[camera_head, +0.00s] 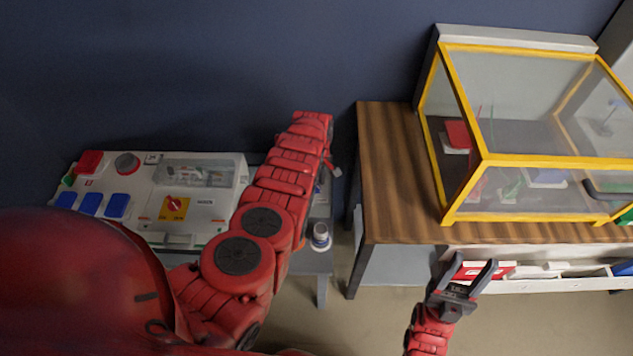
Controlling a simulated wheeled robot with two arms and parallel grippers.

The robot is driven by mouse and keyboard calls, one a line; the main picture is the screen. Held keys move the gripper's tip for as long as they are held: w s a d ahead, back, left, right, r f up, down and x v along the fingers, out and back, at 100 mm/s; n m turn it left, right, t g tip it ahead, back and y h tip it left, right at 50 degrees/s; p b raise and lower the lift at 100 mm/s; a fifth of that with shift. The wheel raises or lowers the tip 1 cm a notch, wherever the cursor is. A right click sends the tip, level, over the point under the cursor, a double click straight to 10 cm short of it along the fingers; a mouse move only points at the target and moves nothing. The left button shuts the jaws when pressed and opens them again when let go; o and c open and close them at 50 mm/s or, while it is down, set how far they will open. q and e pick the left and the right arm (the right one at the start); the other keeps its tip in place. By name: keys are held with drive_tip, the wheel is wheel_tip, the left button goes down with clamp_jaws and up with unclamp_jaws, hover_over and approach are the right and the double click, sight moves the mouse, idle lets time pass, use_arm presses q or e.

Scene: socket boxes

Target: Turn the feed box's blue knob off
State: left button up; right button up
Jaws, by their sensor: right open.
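A white box (146,185) stands on the grey table at the left. My right gripper (466,278) is open and empty, low at the right, well away from the box and in front of the wooden table.
A wooden table (385,170) at the right bears a yellow-framed clear case (462,130) with items inside. A white tray (520,287) lies below its front edge. Floor shows between the tables.

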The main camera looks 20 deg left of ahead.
sight(317, 185)
use_arm(q)
wheel_tip(317, 185, up, 6)
drive_tip(key=shift+w+f+p, duration=0.1)
drive_tip(key=shift+f+p, duration=0.05)
drive_tip(key=shift+p, duration=0.9)
wheel_tip(317, 185, up, 12)
drive_tip(key=shift+f, duration=0.15)
